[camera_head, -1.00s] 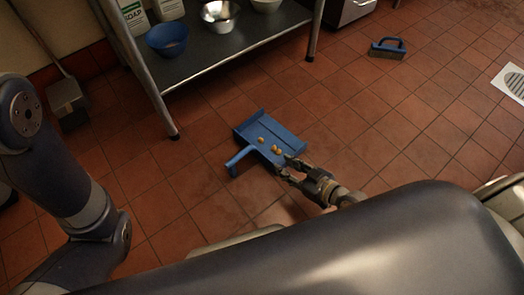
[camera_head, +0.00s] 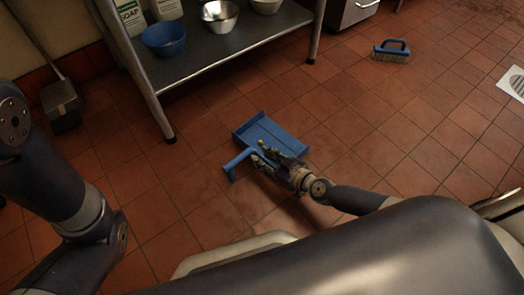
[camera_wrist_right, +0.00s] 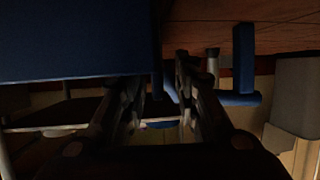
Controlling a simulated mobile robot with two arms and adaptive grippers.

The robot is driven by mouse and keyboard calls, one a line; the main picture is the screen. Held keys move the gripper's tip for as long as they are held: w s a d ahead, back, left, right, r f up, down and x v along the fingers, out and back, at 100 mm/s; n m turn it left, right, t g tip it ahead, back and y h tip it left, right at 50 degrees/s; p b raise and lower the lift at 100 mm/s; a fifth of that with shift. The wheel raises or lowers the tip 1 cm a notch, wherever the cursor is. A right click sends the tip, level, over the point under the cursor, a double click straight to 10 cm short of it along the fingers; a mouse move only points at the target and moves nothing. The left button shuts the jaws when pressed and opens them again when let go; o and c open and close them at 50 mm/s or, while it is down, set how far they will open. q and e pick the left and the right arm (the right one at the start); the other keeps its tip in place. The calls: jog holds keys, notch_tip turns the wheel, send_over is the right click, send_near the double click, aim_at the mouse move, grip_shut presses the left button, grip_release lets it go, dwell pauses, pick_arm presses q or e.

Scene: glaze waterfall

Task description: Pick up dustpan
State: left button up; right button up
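The blue dustpan (camera_head: 278,132) lies on the tiled floor in the middle of the head view, its handle (camera_head: 238,162) toward the lower left. My right gripper (camera_head: 263,157) is over the handle side of the pan and covers part of it. In the right wrist view the pan (camera_wrist_right: 75,40) fills the upper left and the handle (camera_wrist_right: 242,60) shows at right. The right fingers (camera_wrist_right: 160,85) are apart there, with some blue visible behind the gap. I cannot tell whether they touch the dustpan. My left gripper is out of view.
A metal shelf (camera_head: 215,55) with bowls and soap containers stands behind, its leg (camera_head: 160,115) left of the dustpan. A blue brush (camera_head: 391,50) lies at upper right. A long-handled pan (camera_head: 62,104) stands at the left wall. Floor right of the dustpan is clear.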

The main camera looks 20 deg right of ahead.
grip_shut()
jog(key=shift+r, duration=0.1)
jog(key=shift+r, duration=0.1)
